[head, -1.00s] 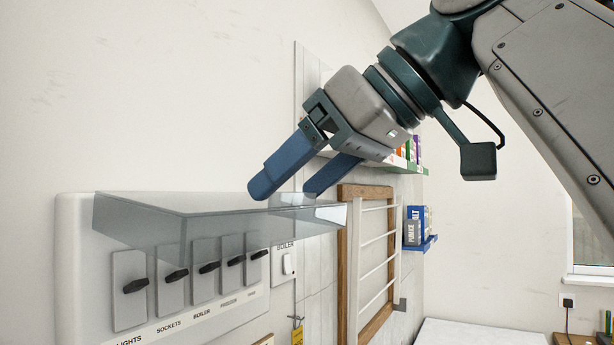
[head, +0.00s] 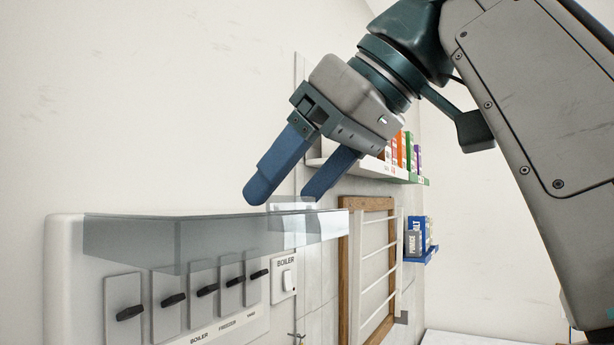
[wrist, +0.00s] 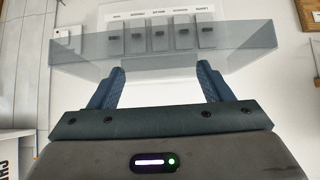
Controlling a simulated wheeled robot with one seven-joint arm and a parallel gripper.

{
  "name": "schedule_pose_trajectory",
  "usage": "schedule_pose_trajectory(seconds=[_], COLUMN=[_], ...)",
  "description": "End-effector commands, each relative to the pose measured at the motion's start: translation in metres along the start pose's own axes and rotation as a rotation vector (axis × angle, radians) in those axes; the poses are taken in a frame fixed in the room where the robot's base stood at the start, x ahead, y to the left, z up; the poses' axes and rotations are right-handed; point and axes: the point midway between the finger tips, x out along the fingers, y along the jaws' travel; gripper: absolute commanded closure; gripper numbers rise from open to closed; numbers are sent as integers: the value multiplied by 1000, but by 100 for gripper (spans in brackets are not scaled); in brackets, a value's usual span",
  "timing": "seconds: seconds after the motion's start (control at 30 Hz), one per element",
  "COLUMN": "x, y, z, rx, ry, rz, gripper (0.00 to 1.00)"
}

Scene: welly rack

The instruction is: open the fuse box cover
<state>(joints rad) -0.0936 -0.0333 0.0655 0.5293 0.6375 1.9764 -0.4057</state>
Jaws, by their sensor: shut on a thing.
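The fuse box (head: 62,285) is a white wall unit at the lower left of the head view, with a row of black switches. Its clear grey cover (head: 180,240) stands out from the wall above the switches, swung up and open. The cover also shows across the wrist view (wrist: 90,47). My gripper (head: 285,197) is at the cover's outer edge, its blue fingers apart, one each side of a pale clear tab (head: 293,212). It is shut on the cover there. The exact contact is hard to see through the clear plastic.
A boiler switch (head: 287,279) is on the wall right of the box. A wooden-framed rack (head: 346,270) stands farther right. A shelf of coloured boxes (head: 400,170) and a blue shelf (head: 420,252) are beyond. The wall above the box is bare.

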Motion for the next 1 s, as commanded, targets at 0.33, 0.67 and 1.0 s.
schedule_pose_trajectory(seconds=[0.33,0.67,1.0], x=[2,1,0], y=[1,0,1], z=[0,0,2], rx=[2,1,2], ry=[-4,-1,8], rz=[-5,-1,1], gripper=[5,5,5])
